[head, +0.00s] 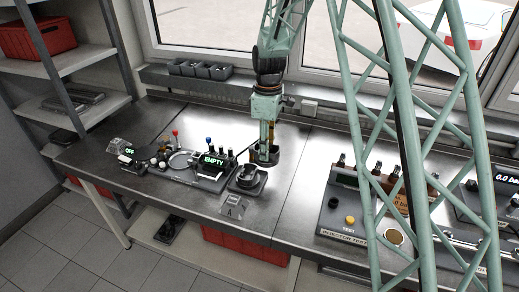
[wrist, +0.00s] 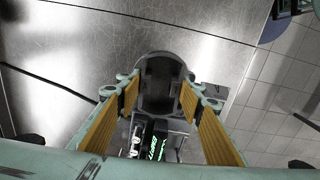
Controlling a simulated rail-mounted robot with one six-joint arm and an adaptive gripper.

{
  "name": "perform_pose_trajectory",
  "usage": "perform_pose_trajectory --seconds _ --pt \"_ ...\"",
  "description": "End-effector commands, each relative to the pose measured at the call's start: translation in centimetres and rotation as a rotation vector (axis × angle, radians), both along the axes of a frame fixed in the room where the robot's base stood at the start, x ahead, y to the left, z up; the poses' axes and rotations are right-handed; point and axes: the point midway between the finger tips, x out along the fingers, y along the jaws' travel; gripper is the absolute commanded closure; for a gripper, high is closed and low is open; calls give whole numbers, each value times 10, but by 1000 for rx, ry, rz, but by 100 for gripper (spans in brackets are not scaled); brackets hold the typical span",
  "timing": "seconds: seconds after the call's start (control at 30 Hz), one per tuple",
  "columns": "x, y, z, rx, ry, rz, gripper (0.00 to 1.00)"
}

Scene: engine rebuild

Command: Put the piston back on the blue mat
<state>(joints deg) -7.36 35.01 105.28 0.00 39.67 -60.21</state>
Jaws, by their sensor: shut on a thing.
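My gripper (head: 265,148) hangs above the steel bench, just behind and right of a small black stand (head: 247,181). It is shut on a dark, rounded part that looks like the piston; in the wrist view the piston (wrist: 160,82) sits between the yellow-padded fingers (wrist: 158,100). In the head view the dark piston (head: 266,157) shows at the fingertips, apparently clear of the bench. I cannot make out the blue mat for certain; only a bluish patch shows at the wrist view's upper right.
A device with a green "EMPTY" display (head: 212,161) stands left of my gripper. A small plate marked "A" (head: 234,205) lies in front of the stand. An injector tester (head: 352,218) stands to the right. Bare bench (head: 296,165) lies between gripper and tester.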

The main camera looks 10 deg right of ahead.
Motion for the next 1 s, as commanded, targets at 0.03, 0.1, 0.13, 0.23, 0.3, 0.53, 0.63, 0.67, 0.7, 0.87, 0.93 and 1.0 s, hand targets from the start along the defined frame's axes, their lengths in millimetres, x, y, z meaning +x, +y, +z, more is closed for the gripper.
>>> perform_pose_trajectory --seconds 0.03,0.1,0.13,0.23,0.3,0.53,0.63,0.67,0.7,0.87,0.93,1.0 --pt "-1 -6 -1 0 0 -50 85" --pt "-3 -12 -1 0 0 -123 85" --pt "-4 -14 -1 0 0 -155 85" --pt "-7 -23 -1 0 -1 -260 85" --pt "-9 -29 -1 0 0 -333 85" --pt "-17 -49 -2 0 0 -575 85" --pt "-21 -58 -2 0 0 -681 85" --pt "-22 -60 -2 0 0 -712 85" --pt "-23 -63 -3 0 0 -753 85" --pt "-29 -76 -3 1 0 -919 85" --pt "-31 -81 -3 1 0 -983 85" --pt "-33 -85 -3 1 0 -1039 85"
